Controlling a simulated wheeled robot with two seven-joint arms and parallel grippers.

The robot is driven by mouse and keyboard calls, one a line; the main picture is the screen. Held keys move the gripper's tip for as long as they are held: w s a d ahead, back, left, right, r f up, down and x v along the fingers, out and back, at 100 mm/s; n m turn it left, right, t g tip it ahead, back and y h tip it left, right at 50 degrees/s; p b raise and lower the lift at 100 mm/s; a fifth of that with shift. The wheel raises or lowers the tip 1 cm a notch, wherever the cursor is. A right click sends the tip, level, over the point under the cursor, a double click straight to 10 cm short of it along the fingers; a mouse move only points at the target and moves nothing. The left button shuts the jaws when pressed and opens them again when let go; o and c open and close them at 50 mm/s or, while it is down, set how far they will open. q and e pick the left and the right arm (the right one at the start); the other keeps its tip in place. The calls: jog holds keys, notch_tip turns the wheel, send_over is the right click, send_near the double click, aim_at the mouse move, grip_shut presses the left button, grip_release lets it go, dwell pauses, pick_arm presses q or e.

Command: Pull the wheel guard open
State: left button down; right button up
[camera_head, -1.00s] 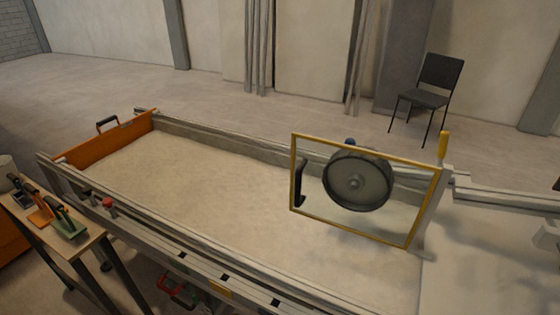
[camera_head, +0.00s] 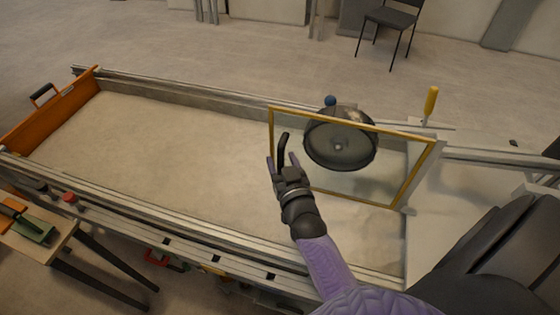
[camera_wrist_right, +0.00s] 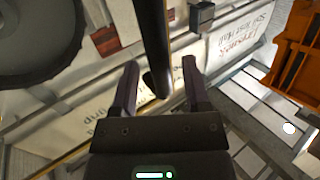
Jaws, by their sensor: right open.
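The wheel guard is a clear panel in a yellow frame (camera_head: 340,190), standing over the sandbed in front of the grey wheel (camera_head: 338,140). A black handle (camera_head: 283,150) sits on the guard's left edge. My right gripper (camera_head: 281,162) is at that handle, with its fingers open. In the right wrist view, the black handle (camera_wrist_right: 155,50) comes down between the two spread fingertips of my right gripper (camera_wrist_right: 160,75); I see no finger closed on it. The wheel (camera_wrist_right: 40,35) is at upper left there. My left gripper is not in view.
The long sandbed (camera_head: 170,140) stretches left to an orange end board (camera_head: 50,112) with a handle. A side table with tools (camera_head: 35,232) stands at lower left. A yellow upright handle (camera_head: 431,103) rises right of the guard. A chair (camera_head: 388,20) stands far behind.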

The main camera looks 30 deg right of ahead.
jog(key=shift+w+d+r, duration=0.1)
jog(key=shift+w+d, duration=0.05)
jog(key=shift+w, duration=0.35)
grip_shut()
dwell(1.2)
